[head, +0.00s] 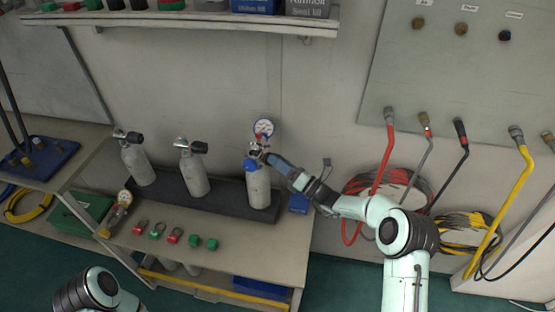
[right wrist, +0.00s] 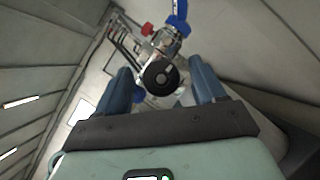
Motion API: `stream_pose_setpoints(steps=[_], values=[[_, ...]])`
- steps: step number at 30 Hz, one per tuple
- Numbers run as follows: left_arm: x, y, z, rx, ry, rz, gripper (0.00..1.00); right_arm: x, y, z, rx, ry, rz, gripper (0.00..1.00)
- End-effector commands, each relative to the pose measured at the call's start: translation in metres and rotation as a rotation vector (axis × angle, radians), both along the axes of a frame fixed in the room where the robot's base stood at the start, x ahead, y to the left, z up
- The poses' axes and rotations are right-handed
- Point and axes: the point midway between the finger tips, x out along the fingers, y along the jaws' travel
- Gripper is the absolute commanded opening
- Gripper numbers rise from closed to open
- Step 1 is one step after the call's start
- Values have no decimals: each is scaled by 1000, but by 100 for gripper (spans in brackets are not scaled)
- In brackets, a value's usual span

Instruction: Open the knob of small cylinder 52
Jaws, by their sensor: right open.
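Three grey cylinders stand upright in a row on the bench: a left one (head: 138,163), a middle one (head: 195,175) and a right one (head: 258,186). No number is readable on them. The right one carries a round pressure gauge (head: 264,128) on its valve and a blue band near its top. My right gripper (head: 268,157) is at this valve, coming from the right. In the right wrist view, its open blue fingers stand either side of a round black knob (right wrist: 160,77), with no clear grip on it. My left gripper is out of view.
A shelf (head: 180,20) with boxes hangs above the cylinders. Red and green fittings (head: 175,235) lie on the bench in front. A panel with hoses (head: 460,75) is at the right. A gauge piece (head: 124,198) lies at the bench's left.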

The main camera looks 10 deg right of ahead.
Motion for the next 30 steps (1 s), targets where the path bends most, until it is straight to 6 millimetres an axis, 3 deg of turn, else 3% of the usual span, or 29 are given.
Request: stream_pose_setpoints(steps=[12,17,18,30], values=[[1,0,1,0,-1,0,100,6,6,2,-1,1,0,69],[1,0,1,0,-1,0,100,6,6,2,-1,1,0,17],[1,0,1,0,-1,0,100,6,6,2,-1,0,1,13],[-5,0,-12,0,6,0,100,5,6,-1,-33,-60,0,13]])
